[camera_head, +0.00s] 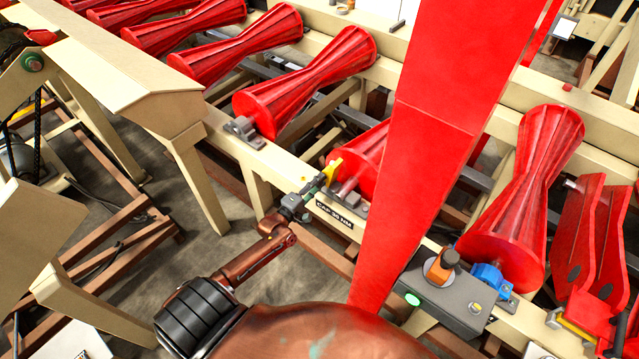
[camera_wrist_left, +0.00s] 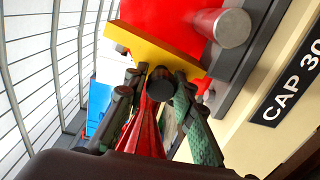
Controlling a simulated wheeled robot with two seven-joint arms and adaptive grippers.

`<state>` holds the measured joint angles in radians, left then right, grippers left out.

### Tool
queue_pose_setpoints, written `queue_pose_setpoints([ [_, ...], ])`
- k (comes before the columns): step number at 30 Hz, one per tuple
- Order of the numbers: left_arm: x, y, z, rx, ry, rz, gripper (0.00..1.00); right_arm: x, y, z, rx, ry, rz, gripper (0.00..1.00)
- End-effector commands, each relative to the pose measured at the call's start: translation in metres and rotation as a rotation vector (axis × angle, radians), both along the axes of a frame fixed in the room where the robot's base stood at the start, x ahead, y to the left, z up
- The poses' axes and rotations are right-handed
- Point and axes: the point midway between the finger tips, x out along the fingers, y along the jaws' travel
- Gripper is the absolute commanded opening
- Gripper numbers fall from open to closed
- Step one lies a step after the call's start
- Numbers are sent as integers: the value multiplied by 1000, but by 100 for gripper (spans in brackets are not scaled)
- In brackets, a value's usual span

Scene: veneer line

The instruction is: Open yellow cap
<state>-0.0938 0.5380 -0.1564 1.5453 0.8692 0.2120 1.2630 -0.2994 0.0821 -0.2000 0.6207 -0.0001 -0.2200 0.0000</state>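The yellow cap (camera_head: 333,170) is a small tilted plate at the end of a red roller (camera_head: 362,160), beside the beam in the head view. In the left wrist view the yellow cap (camera_wrist_left: 158,48) spans the top middle, with a dark round knob (camera_wrist_left: 161,86) in front of it. My left gripper (camera_head: 318,184) reaches up to the cap. In the wrist view the fingertips of my left gripper (camera_wrist_left: 161,76) flank the knob closely, just below the yellow edge. Whether they press on it I cannot tell. My right gripper is not in view.
A cream beam with a "CAP" label (camera_head: 334,215) runs close beside the gripper. A grey roller shaft (camera_wrist_left: 222,27) sticks out near the cap. A broad red post (camera_head: 430,130) crosses the head view. A grey box (camera_head: 440,297) with an orange knob stands at the right.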

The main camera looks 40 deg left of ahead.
Motion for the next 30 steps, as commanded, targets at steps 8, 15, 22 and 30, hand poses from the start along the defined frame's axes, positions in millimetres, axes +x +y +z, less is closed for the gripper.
queue_pose_setpoints([
  [8, 1, -2, 0, 0, 1, -4, 40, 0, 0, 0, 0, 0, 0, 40],
  [15, -1, -3, -1, -1, 2, -4, 40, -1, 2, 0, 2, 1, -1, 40],
  [22, -30, -2, -2, -1, 4, -4, 40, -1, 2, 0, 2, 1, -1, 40],
  [30, -87, 0, -2, 1, 5, -4, 40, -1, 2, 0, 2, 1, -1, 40],
])
